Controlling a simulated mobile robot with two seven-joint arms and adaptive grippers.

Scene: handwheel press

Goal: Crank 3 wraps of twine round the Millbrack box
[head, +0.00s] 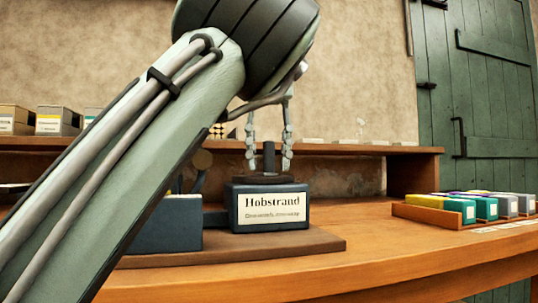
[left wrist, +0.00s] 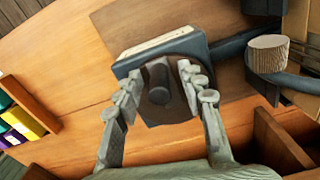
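A dark blue block with a white "Hobstrand" label (head: 270,217) stands on a brown board. A short dark upright post (head: 268,155) rises from its dark top plate; it also shows in the left wrist view (left wrist: 160,88). My left gripper (head: 268,160) points down over the block, its fingers on either side of the post. In the left wrist view (left wrist: 160,78) gaps show between fingers and post, so it is open. A round wooden knob (left wrist: 268,55) on a dark arm is beside the block. No Millbrack name is readable, and no twine can be made out. My right gripper is out of view.
A second dark blue block (head: 165,226) stands left of the labelled one, partly behind my left arm. A wooden tray (head: 425,215) of coloured boxes is at the right. Boxes (head: 58,121) line the back shelf. The bench's front right is clear.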

